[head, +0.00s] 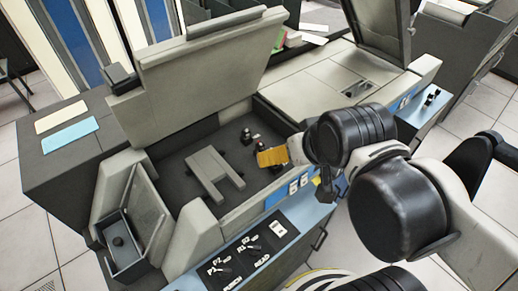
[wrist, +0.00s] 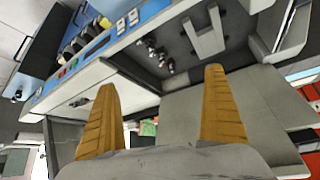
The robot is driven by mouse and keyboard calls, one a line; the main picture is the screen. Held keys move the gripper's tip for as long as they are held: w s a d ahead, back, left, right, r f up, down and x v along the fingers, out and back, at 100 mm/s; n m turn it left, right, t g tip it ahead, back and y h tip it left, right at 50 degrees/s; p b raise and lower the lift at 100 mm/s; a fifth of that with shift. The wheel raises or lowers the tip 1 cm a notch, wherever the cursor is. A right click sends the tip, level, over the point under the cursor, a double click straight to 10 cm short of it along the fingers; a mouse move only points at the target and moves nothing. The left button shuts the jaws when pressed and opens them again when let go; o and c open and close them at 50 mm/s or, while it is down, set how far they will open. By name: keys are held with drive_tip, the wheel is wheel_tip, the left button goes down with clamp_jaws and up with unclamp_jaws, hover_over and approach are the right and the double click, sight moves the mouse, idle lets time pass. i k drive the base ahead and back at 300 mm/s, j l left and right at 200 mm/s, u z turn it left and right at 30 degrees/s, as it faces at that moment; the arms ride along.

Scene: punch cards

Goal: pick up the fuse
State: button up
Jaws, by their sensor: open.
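Several small dark knob-like parts stand in the open dark bay of the machine; I take the fuse (head: 246,137) to be among them, but cannot tell for certain which one it is. In the wrist view they form a short row (wrist: 161,57) with pale or reddish tops, beyond the fingertips. My gripper (head: 270,157) has yellow fingers and hangs over the right side of the bay, close to these parts. In the wrist view the two fingers (wrist: 160,82) are wide apart with nothing between them. The head view partly hides what lies behind the fingers.
A grey forked block (head: 207,168) lies in the bay left of my gripper. A raised lid (head: 205,62) stands behind the bay. A blue-edged switch panel (head: 243,252) runs along the front. Two flat cards (head: 70,134) lie on the dark top at left.

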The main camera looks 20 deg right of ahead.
sight(260, 147)
drive_tip(key=i+l+u, duration=0.1)
drive_tip(key=l+u, duration=0.25)
drive_tip(key=l, duration=0.2)
drive_tip(key=l+u, duration=0.4)
drive_tip(key=l, duration=0.15)
